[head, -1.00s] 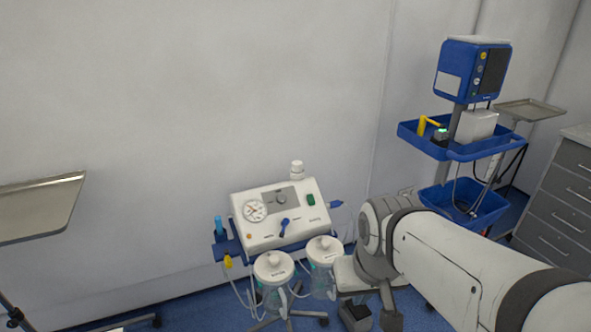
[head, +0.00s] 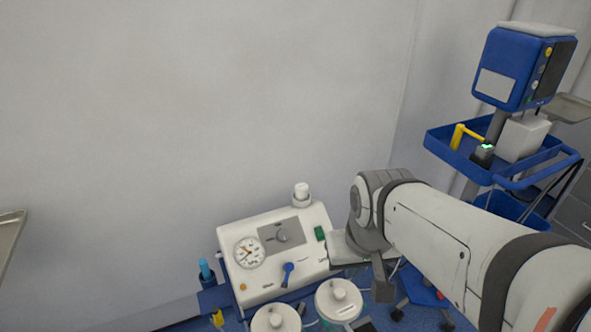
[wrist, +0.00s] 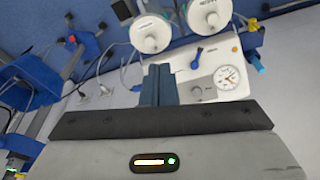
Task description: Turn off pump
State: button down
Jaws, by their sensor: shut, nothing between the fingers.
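The pump (head: 275,262) is a white suction unit at bottom centre of the head view, below the wall. Its panel has a round gauge (head: 249,252), a grey knob (head: 282,236), a blue lever (head: 287,274) and a green switch (head: 320,233) near the right edge. In the wrist view the pump (wrist: 212,60) appears upside down, with the blue lever (wrist: 197,55) and gauge (wrist: 228,77) visible. My gripper (wrist: 158,72) is shut and empty, its fingertips overlapping the panel's left part there. The green switch does not show in that view. I cannot tell whether the fingers touch the pump.
Two clear jars with white lids (head: 338,299) hang in front of the pump. A blue cart (head: 470,150) with a blue monitor (head: 522,68) stands at right. A metal tray (head: 10,238) shows at the left edge. The wall behind is bare.

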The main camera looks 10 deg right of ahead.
jog(key=shift+d, duration=0.1)
jog(key=shift+r, duration=0.1)
jog(key=w+d+f+n+t+h, duration=0.35)
jog(key=w+d+n, duration=0.5)
jog(key=w, duration=0.35)
jog(key=w+a+f+n+t+y+b, duration=0.1)
jog(key=w+a+f+n+y, duration=0.4)
jog(key=n, duration=0.8)
jog(key=shift+w+f+t+y+b, duration=0.35)
jog(key=shift+w+f+t+y, duration=0.2)
jog(key=shift+w+f, duration=0.35)
